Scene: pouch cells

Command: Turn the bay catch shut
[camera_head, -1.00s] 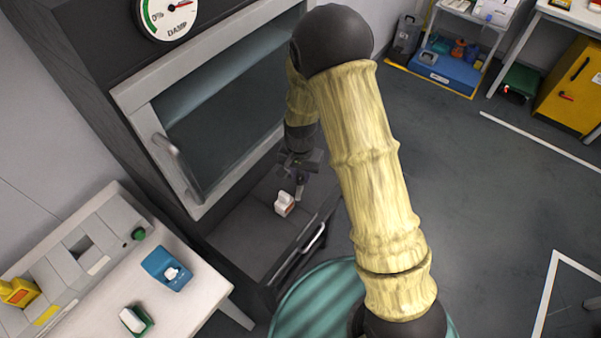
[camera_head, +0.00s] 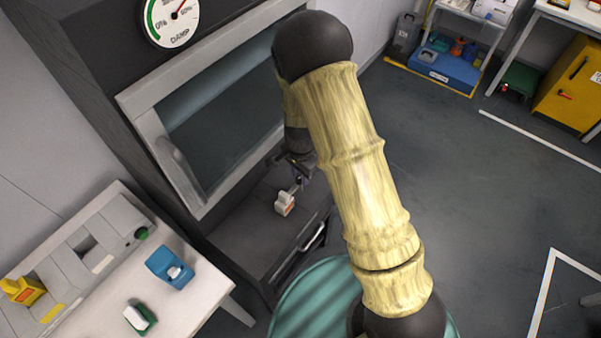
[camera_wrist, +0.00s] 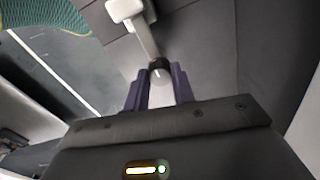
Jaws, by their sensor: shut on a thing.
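The bay catch (camera_head: 284,204) is a small whitish block with an orange mark, on the dark ledge below the glass door. In the wrist view the catch's pale block (camera_wrist: 122,8) is at the top, and a light lever (camera_wrist: 146,40) runs from it down to a dark, round-ended knob (camera_wrist: 160,67). My gripper (camera_wrist: 160,80) has its two purple fingers shut on this knob end, one on each side. In the head view my gripper (camera_head: 297,179) is small and partly shaded, just above the catch; its grip is hard to make out there.
The cabinet's glass door (camera_head: 225,110) with its handle (camera_head: 178,165) is close left of my arm. A drawer handle (camera_head: 312,236) sits below the ledge. A white bench (camera_head: 195,297) with a blue holder (camera_head: 168,268) stands at lower left. Open floor lies right.

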